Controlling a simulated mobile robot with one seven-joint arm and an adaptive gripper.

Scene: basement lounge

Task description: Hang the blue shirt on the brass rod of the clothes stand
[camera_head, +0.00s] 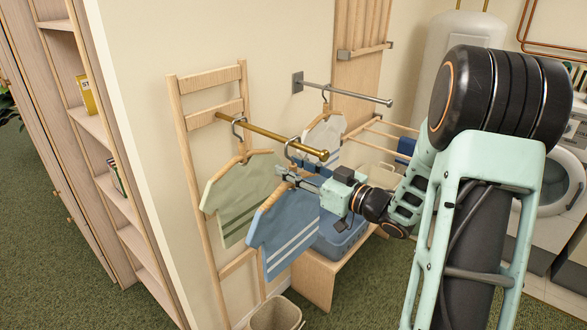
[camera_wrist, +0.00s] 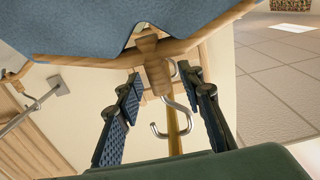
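The blue shirt (camera_head: 282,225) is on a wooden hanger near the front end of the brass rod (camera_head: 270,137). Its metal hook (camera_head: 291,144) appears to loop over the rod; in the wrist view the hook (camera_wrist: 184,105) crosses the rod (camera_wrist: 173,143), though contact is hard to tell. My gripper (camera_head: 290,176) is at the hanger's neck. In the wrist view the gripper's fingers (camera_wrist: 160,82) stand on either side of the wooden neck (camera_wrist: 156,72), with small gaps showing, so it looks open. The clothes stand (camera_head: 190,150) leans by the wall.
A green shirt (camera_head: 240,198) hangs farther back on the brass rod. A pale shirt (camera_head: 325,135) hangs from a steel wall rod (camera_head: 350,93). A blue bin (camera_head: 340,240) sits on a wooden bench (camera_head: 315,280), and a basket (camera_head: 275,315) stands on the floor below.

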